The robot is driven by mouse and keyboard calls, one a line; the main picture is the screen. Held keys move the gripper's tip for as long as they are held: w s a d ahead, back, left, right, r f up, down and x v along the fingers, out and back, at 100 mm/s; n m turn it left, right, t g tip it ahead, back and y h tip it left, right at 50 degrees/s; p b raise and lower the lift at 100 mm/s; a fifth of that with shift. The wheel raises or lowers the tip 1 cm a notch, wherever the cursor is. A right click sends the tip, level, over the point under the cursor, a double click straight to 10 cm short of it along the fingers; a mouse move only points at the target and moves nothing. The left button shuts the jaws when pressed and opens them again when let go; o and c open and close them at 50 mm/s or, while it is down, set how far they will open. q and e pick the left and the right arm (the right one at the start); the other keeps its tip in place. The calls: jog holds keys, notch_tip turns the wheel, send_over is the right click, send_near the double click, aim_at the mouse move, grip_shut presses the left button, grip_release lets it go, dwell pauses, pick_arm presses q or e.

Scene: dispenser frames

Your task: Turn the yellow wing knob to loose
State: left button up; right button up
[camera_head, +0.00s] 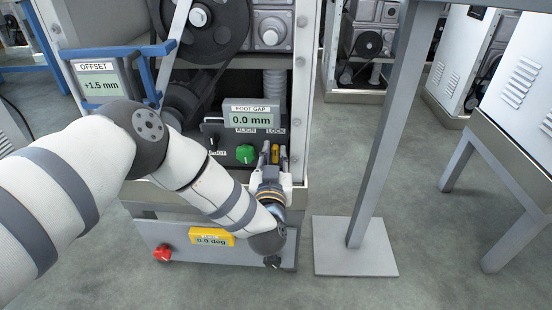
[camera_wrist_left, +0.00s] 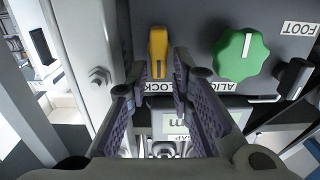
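The yellow wing knob (camera_head: 275,153) sits on the dark control panel under the LOCK label. In the left wrist view the knob (camera_wrist_left: 158,50) has its wing nearly in line with the fingers. My left gripper (camera_head: 269,157) is at the knob, and its fingers are open. In the left wrist view the fingertips (camera_wrist_left: 159,70) stand on either side of the knob's near end, with gaps visible. I cannot tell how deep they reach around it. My right gripper is in neither view.
A green ALIGN knob (camera_head: 245,154) sits close beside the yellow one. The FOOT GAP display (camera_head: 252,117) above reads 0.0 mm. A lower panel carries a red knob (camera_head: 163,253) and a yellow-framed display (camera_head: 211,238). A grey post (camera_head: 385,150) stands to the right.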

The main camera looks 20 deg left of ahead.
pick_arm(q)
jog(key=shift+w, duration=0.15)
grip_shut()
jog(key=shift+n, duration=0.3)
jog(key=n, duration=0.1)
jog(key=n+p, duration=0.1)
jog(key=n, duration=0.1)
jog(key=shift+a, duration=0.25)
jog(key=n, duration=0.1)
jog(key=n+p, duration=0.1)
jog(key=n, duration=0.2)
jog(key=shift+s+a+f+n, duration=0.2)
jog(key=shift+a+f+n, duration=0.05)
jog(key=shift+a+n, duration=0.05)
jog(key=n, duration=0.4)
jog(key=shift+s+a+f+n, duration=0.1)
jog(key=shift+a+f+n, duration=0.1)
jog(key=shift+f+n, duration=0.15)
jog(key=n, duration=0.4)
jog(key=shift+f+n, duration=0.35)
jog(key=shift+n, duration=0.3)
